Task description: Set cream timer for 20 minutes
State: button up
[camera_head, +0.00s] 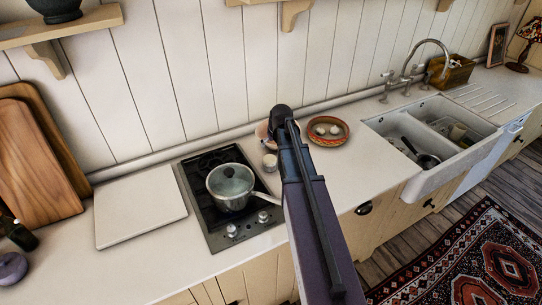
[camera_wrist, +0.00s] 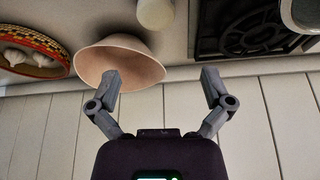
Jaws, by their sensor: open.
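A small cream round object (camera_head: 270,161), which looks like the cream timer, stands on the worktop just right of the hob. It also shows in the wrist view (camera_wrist: 155,12), cut by the top edge. I cannot make out any dial or marks on it. My gripper (camera_wrist: 160,78) is open with nothing between its fingers. In the wrist view the cream object lies beyond the fingertips, apart from them. In the head view my arm hides the gripper's fingers and stands close to the right of the cream object.
A pinkish bowl (camera_wrist: 120,60) is close to the left finger; my arm partly hides it in the head view. A patterned dish (camera_head: 328,130) holds pale round items. A lidded pan (camera_head: 230,185) sits on the hob (camera_head: 211,219). A sink (camera_head: 440,172) is right; a purple object (camera_head: 12,268) lies far left.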

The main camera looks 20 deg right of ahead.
aim_at(270, 158)
jog(key=shift+s+d+f, duration=0.1)
jog(key=shift+d, duration=0.1)
jog(key=b+x, duration=1.2)
jog(key=x, duration=0.1)
jog(key=shift+d+f+b, duration=0.1)
jog(key=shift+f+b, duration=0.2)
jog(key=shift+b, duration=0.1)
dwell(0.5)
jog(key=c, duration=0.9)
